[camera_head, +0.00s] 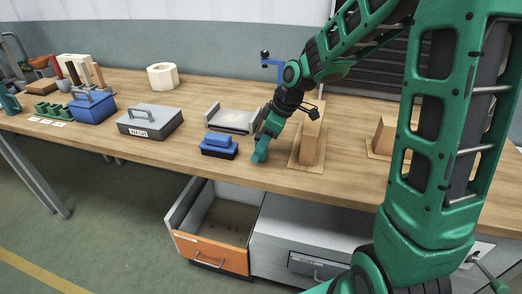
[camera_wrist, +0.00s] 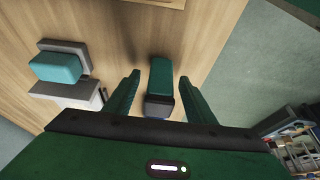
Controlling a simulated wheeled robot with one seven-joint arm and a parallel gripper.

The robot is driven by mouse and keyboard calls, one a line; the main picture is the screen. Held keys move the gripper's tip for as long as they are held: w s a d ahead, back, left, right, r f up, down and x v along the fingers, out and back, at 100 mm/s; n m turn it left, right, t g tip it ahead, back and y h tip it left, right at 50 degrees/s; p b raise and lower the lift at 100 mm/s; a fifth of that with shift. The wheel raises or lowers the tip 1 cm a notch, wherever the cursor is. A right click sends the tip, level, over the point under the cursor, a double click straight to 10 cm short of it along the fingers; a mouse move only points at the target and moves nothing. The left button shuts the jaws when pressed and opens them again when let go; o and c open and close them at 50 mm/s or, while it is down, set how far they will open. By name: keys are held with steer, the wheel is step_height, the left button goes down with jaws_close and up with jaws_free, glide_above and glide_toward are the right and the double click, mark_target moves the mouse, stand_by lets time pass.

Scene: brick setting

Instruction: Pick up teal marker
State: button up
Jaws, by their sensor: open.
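In the wrist view, a short teal piece with a dark bluish end (camera_wrist: 160,77), which looks like the teal marker, shows between the two fingers of my gripper (camera_wrist: 158,88). The fingers stand apart on either side of it, with gaps visible. Its near end is hidden behind the gripper body. In the head view, my gripper (camera_head: 262,148) points down close to the tabletop, near the front edge. I cannot make out the marker separately there, as the green fingers cover that spot.
A blue block with a dark base (camera_head: 220,146) sits just left of my gripper. A wooden upright on a base (camera_head: 311,145) stands close on the right. A grey case (camera_head: 150,121) and blue toolbox (camera_head: 92,106) lie farther left. An open drawer (camera_head: 212,250) juts out below.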

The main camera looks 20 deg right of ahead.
mark_target(261, 135)
steer(key=c, duration=1.2)
steer(key=shift+o, duration=0.2)
steer(key=shift+r, duration=0.15)
steer(key=shift+r, duration=0.2)
step_height(261, 135, up, 4)
steer(key=shift+f, duration=0.1)
steer(key=s+a+r, duration=0.5)
steer(key=a+r, duration=0.1)
steer(key=a, duration=0.4)
steer(key=shift+a+r, duration=0.2)
steer(key=shift+r, duration=0.05)
steer(key=shift+s, duration=0.1)
